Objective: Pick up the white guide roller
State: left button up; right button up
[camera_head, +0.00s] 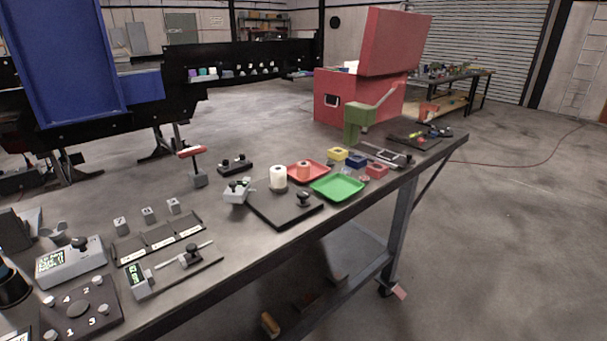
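A white cylinder (278,177), which looks like the white guide roller, stands upright at the back edge of a black base plate (268,211) on the workbench. The plate also carries a black knob (303,198) at its front right and a light grey block (237,190) at its left end. Neither of my grippers can be made out in the head view.
A green tray (337,187) lies right of the plate, with small yellow, blue and red blocks beyond it. A grey device with a screen (70,264) and a numbered dark panel (83,309) fill the near left. A green lever stand (358,122) rises toward the far end.

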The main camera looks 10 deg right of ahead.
aim_at(278, 173)
jog(key=z, duration=2.05)
jog(key=i, duration=3.05)
jog(key=u, duration=3.1)
